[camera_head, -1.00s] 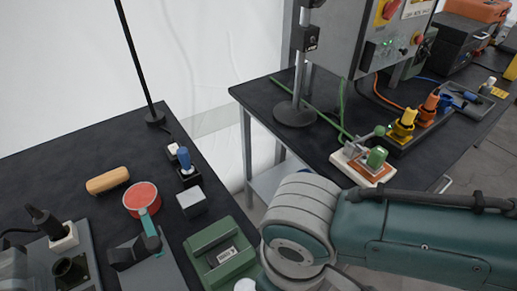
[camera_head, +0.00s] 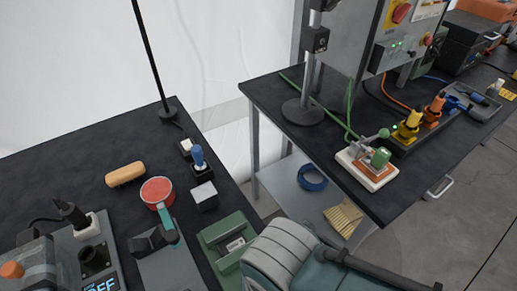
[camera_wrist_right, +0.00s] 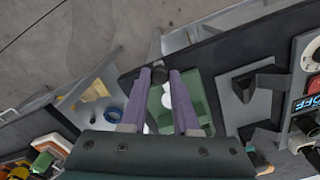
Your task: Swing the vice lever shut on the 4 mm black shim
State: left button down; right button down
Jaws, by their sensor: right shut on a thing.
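A green vice-like block (camera_head: 225,240) with a pale label stands at the right edge of the near bench. My right arm covers its front part in the head view. In the right wrist view the green body (camera_wrist_right: 195,95) lies below and between my fingers, with a pale round part (camera_wrist_right: 167,100) on it. The rest of the lever is hidden. I cannot make out the black shim. My left gripper is not in view.
A grey plate with a black block (camera_head: 150,240) stands left of the green body, near a red round-topped thing (camera_head: 157,190). A small grey cube (camera_head: 204,195) is behind. A gap separates the far bench (camera_head: 270,95); its lower shelf holds a blue ring (camera_head: 312,177).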

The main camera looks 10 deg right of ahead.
jog(key=shift+a+m, duration=0.2)
jog(key=shift+m, duration=0.1)
jog(key=c, duration=0.7)
grip_release()
jog(key=shift+o, duration=0.2)
jog(key=shift+r, duration=0.1)
jog(key=shift+r+p, duration=0.3)
jog(key=shift+r, duration=0.1)
notch_tip(320, 180, up, 9)
jog(key=p, duration=0.3)
jog(key=shift+p, duration=0.4)
